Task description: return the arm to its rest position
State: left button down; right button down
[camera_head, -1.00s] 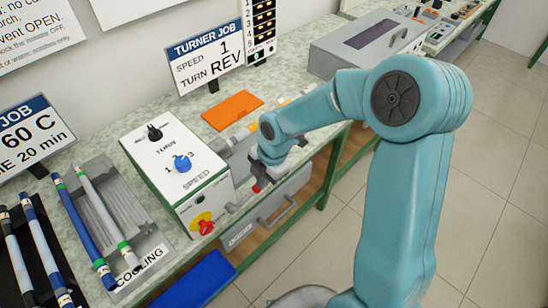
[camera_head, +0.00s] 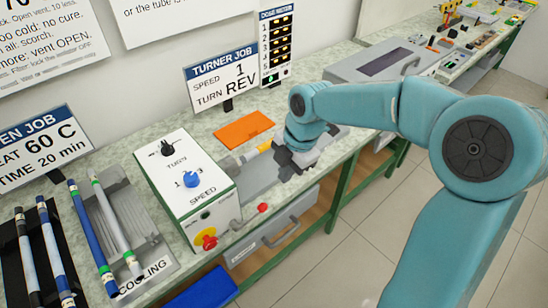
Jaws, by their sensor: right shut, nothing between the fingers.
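My right arm reaches in from the right side, teal and bent at the elbow. My right gripper (camera_head: 294,160) is a dark shape at its end, over the bench just right of the control box (camera_head: 188,185), near the grey turner body. It is shut with nothing in it; its fingertips are small and partly hidden by the wrist. My left gripper is not in view.
The box has a blue knob (camera_head: 191,179) and a red stop button (camera_head: 206,240). An orange plate (camera_head: 244,129) lies behind. Rods lie on the cooling rack (camera_head: 113,205) and dark rack at left. A grey lidded case (camera_head: 385,68) stands at the back right. Floor is clear at right.

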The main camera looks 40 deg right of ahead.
jog(key=shift+s+r, duration=0.1)
jog(key=shift+r, duration=0.05)
jog(key=s+a+f+m+y, duration=0.1)
jog(key=a+f+m, duration=0.45)
jog(key=f, duration=0.45)
jog(key=s+a+f+m+y, duration=0.1)
jog(key=a+f+m, duration=0.4)
jog(key=f, duration=0.4)
jog(key=s+a+f+m+g, duration=0.1)
jog(key=s+a+f+m, duration=0.7)
jog(key=s+f+m, duration=0.2)
jog(key=shift+s+f, duration=0.55)
jog(key=shift+s, duration=0.2)
